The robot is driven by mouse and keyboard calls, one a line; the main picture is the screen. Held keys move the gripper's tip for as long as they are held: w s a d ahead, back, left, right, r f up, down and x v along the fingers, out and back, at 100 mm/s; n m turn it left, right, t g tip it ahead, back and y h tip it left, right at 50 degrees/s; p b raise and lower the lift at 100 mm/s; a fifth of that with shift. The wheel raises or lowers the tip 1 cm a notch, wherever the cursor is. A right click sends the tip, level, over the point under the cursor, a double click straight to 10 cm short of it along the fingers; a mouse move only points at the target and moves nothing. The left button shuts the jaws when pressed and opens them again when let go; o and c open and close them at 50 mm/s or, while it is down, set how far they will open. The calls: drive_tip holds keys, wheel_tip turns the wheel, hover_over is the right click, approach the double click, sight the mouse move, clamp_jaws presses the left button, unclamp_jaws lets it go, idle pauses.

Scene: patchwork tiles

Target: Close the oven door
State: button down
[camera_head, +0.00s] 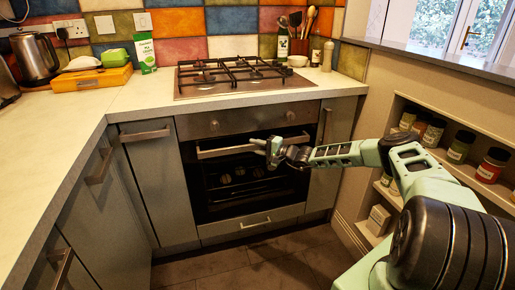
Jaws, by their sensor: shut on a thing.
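The oven (222,124) is built in under the hob, with a dark glass door (235,190) and a pale horizontal handle (225,151). A dark gap shows between the control panel and the handle, so the door looks slightly tilted out at the top, though how far is hard to tell. Racks and round shapes show in the dark area below the handle. My gripper (270,150) is at the right part of the handle and is shut on it. The fingertips are small, and they hide a bit of the handle.
A gas hob (240,74) is above the oven on the pale worktop (140,95). Grey cabinets stand left and right of the oven. Spice jars (459,147) fill the shelves in the right wall, near my arm. The tiled floor (270,262) in front of the oven is clear.

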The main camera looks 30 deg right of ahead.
drive_tip(key=shift+w+d+r, duration=0.2)
drive_tip(key=shift+w+r, duration=0.05)
drive_tip(key=shift+r, duration=0.1)
drive_tip(key=c, duration=1.2)
unclamp_jaws()
drive_tip(key=shift+o, duration=0.2)
drive_tip(key=v, duration=1.7)
drive_tip(key=shift+s+f, duration=0.3)
drive_tip(key=shift+f, duration=0.05)
